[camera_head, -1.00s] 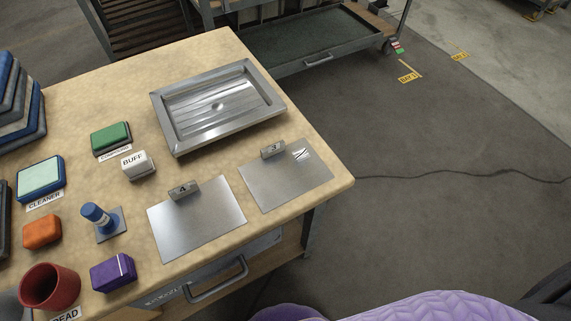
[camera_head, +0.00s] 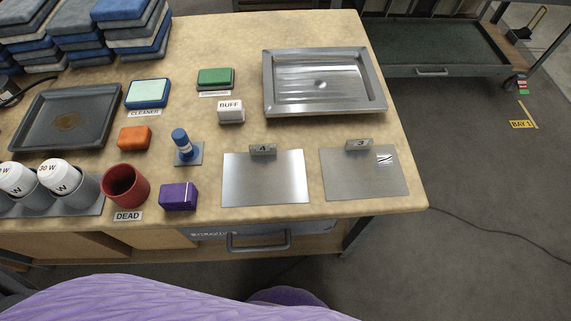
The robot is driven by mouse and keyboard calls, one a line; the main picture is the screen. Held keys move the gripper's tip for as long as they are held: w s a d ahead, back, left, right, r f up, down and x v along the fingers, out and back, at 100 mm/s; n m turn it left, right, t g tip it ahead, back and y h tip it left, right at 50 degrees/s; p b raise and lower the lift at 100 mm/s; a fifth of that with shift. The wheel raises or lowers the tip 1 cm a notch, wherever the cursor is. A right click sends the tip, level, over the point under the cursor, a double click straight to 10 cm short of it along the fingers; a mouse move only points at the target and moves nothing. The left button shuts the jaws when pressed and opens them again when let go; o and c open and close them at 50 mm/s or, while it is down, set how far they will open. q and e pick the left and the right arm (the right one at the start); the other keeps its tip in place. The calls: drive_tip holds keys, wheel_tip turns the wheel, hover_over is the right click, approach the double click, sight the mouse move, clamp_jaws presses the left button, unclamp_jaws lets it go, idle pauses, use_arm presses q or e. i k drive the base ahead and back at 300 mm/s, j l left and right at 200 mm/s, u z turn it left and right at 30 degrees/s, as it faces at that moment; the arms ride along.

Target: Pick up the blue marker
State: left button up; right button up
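The blue marker (camera_head: 182,145) stands upright, slightly tilted in view, on a small grey-blue square base (camera_head: 189,159) on the workbench. It sits between an orange block (camera_head: 134,138) and steel plate 4 (camera_head: 264,180), behind a purple block (camera_head: 178,196). Nothing touches it from above. Neither of my grippers shows in the head view.
A red cup (camera_head: 125,186) stands by the DEAD label, left of the purple block. White-capped containers (camera_head: 61,177) and a dark tray (camera_head: 66,118) lie further left. A steel basin (camera_head: 323,82) and plate 3 (camera_head: 363,174) are at right. The bench front edge is near.

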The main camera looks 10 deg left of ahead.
sight(182, 141)
drive_tip(key=j+u, duration=0.1)
drive_tip(key=u, duration=0.4)
drive_tip(key=k+j+u, duration=0.1)
drive_tip(key=u, duration=0.4)
